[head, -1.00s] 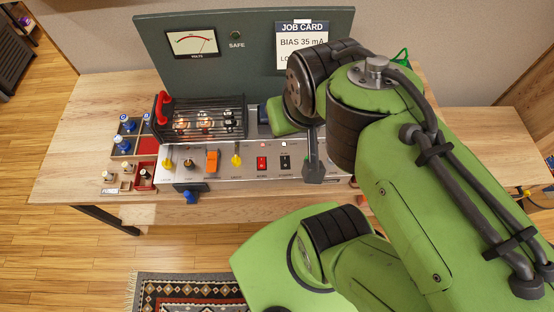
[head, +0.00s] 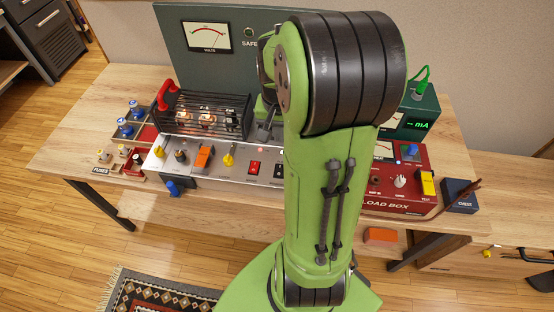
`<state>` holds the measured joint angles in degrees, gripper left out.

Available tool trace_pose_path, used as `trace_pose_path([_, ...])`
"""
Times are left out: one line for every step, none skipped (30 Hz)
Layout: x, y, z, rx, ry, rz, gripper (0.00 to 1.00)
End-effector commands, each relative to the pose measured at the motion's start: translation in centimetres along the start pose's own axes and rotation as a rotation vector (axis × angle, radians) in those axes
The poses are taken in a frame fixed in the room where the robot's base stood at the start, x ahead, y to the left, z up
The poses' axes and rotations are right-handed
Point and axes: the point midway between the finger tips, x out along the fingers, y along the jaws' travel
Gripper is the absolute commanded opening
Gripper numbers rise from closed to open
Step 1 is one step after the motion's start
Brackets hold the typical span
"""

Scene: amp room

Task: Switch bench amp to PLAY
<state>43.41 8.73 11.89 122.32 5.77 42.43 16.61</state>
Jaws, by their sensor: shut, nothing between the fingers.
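The bench amp stands on the wooden bench with its silver control panel (head: 210,164) facing me. Labels are too small to read, so I cannot tell which setting any switch shows. My gripper (head: 265,131) is shut and empty, above the back part of the amp, behind the rockers. My arm hides the amp's right part.
A caged set of glowing tubes (head: 205,116) with a red handle sits left of my gripper. A meter board (head: 225,45) stands behind. A fuse tray (head: 125,155) is at left.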

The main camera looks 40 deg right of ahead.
Motion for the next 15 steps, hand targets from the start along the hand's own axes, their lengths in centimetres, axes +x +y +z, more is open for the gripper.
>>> trace_pose_path([0.1, 0.0, 0.0, -0.001, -0.001, 0.0, 0.0])
trace_pose_path([0.4, 0.0, 0.0, -0.001, -0.002, 0.0, 0.0])
trace_pose_path([0.8, 0.0, 0.1, -0.001, -0.002, 0.001, 0.0])
trace_pose_path([1.2, 0.0, 0.1, -0.001, -0.002, 0.001, 0.0])
trace_pose_path([1.7, 0.0, 0.1, -0.001, -0.003, 0.001, 0.0])
trace_pose_path([2.6, 0.0, 0.1, -0.001, -0.005, 0.001, 0.0])
trace_pose_path([3.3, 0.0, 0.2, -0.001, -0.006, 0.002, 0.0])
trace_pose_path([4.0, 0.0, 0.1, -0.001, -0.005, 0.001, 0.0])
trace_pose_path([4.9, 0.0, 0.2, -0.002, -0.006, 0.001, 0.0])
trace_pose_path([5.6, 0.0, 0.2, -0.002, -0.005, 0.0, 0.0])
trace_pose_path([6.2, 0.0, 0.2, -0.002, -0.006, 0.001, 0.0])
trace_pose_path([7.1, 0.0, 0.2, -0.001, -0.006, 0.001, 0.0])
trace_pose_path([7.8, 0.0, 0.2, -0.001, -0.005, 0.001, 0.0])
trace_pose_path([8.5, 0.0, 0.2, -0.001, -0.006, 0.001, 0.0])
trace_pose_path([9.3, 0.0, 0.1, -0.002, -0.005, 0.001, 0.0])
